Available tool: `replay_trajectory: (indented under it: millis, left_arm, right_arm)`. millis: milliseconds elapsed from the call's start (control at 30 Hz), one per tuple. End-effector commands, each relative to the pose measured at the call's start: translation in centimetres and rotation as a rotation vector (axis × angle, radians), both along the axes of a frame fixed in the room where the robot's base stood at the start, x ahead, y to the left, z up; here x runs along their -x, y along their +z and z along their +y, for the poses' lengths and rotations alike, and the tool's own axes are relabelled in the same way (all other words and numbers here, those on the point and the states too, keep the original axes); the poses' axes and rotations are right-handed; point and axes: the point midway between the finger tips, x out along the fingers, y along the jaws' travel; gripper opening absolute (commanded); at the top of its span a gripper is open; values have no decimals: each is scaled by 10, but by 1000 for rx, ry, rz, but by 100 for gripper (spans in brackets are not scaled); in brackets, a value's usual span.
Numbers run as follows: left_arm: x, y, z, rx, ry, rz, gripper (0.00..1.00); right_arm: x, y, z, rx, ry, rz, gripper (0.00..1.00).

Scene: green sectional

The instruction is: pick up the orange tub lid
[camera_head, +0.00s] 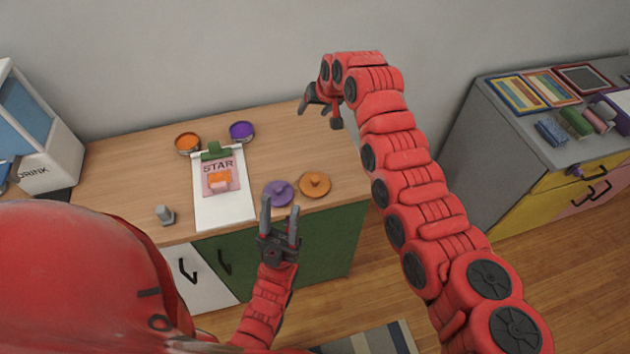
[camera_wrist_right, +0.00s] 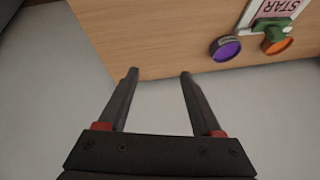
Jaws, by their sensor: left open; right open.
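The orange tub lid (camera_head: 315,185), a round disc with a knob, lies flat on the wooden counter near its front edge. A purple lid (camera_head: 278,193) lies just left of it. My left gripper (camera_head: 280,212) is open and empty at the counter's front edge, in front of the purple lid and left of the orange lid. My right gripper (camera_head: 320,112) is open above the back right of the counter, well behind the orange lid. In the right wrist view my right gripper (camera_wrist_right: 158,75) has nothing between its fingers, and the orange lid is not in that view.
An orange tub (camera_head: 188,143) and a purple tub (camera_head: 241,131) stand at the back of the counter (camera_head: 130,165). A white board (camera_head: 222,210) with a STAR card (camera_head: 218,168) lies in the middle. A small grey object (camera_head: 165,214) stands front left. The counter's right part is clear.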

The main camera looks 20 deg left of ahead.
Motion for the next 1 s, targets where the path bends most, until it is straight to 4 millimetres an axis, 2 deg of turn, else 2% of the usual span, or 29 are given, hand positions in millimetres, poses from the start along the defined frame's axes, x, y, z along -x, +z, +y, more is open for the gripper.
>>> replay_trajectory:
  millis: [33, 100, 200, 300, 400, 567, 800, 1000]
  left_arm:
    - [0, 3, 0, 0, 0, 0, 50]
    - [0, 5, 0, 0, 0, 0, 50]
    - [0, 6, 0, 0, 0, 0, 50]
    - [0, 7, 0, 0, 0, 0, 50]
    - [0, 8, 0, 0, 0, 0, 50]
    - [0, 13, 0, 0, 0, 0, 50]
    - [0, 30, 0, 0, 0, 0, 50]
    - [0, 39, 0, 0, 0, 0, 50]
  right_arm:
    - [23, 17, 0, 83, 44, 62, 66]
    - [55, 30, -9, 196, 86, 149, 66]
    - [89, 47, -25, 326, 124, 238, 66]
    - [109, 56, -36, 405, 139, 292, 66]
    - [117, 57, -41, 435, 144, 313, 66]
    - [118, 38, -41, 434, 146, 316, 66]
    - [119, -14, -42, 437, 146, 320, 66]
    - [118, -51, -41, 436, 145, 316, 66]
